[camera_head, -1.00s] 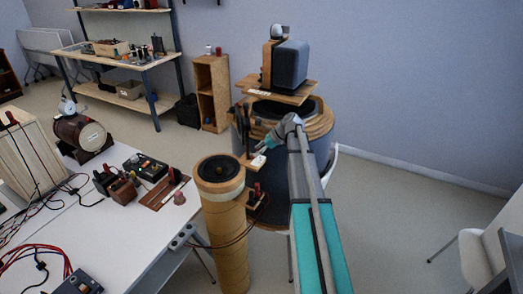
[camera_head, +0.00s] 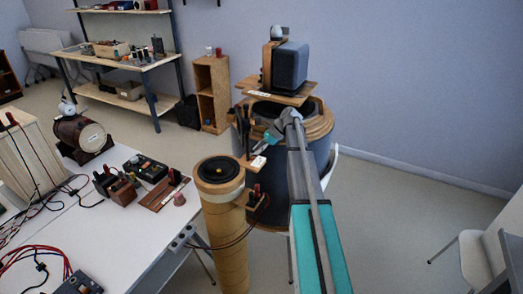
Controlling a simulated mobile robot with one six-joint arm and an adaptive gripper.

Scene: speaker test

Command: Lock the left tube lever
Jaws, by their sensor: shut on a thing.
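The left tube (camera_head: 228,245) is a tall tan cylinder with a black speaker cone (camera_head: 219,170) on top. It stands upright beside the white table. A small wooden piece with a white label (camera_head: 258,162) sits by its upper right side, near thin dark upright rods (camera_head: 246,135). My gripper (camera_head: 259,150) is just above the labelled piece, right of the rods, reaching in from the right. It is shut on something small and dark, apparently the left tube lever. The fingertips are too small to show the exact contact, and my wrist hides part of the area behind.
A wide drum with a wooden rim (camera_head: 318,126) stands right behind my gripper, with a dark speaker (camera_head: 290,65) on a board above it. The white table (camera_head: 120,235) with wires and boxes is at left. Open floor lies at right, before a chair (camera_head: 480,245).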

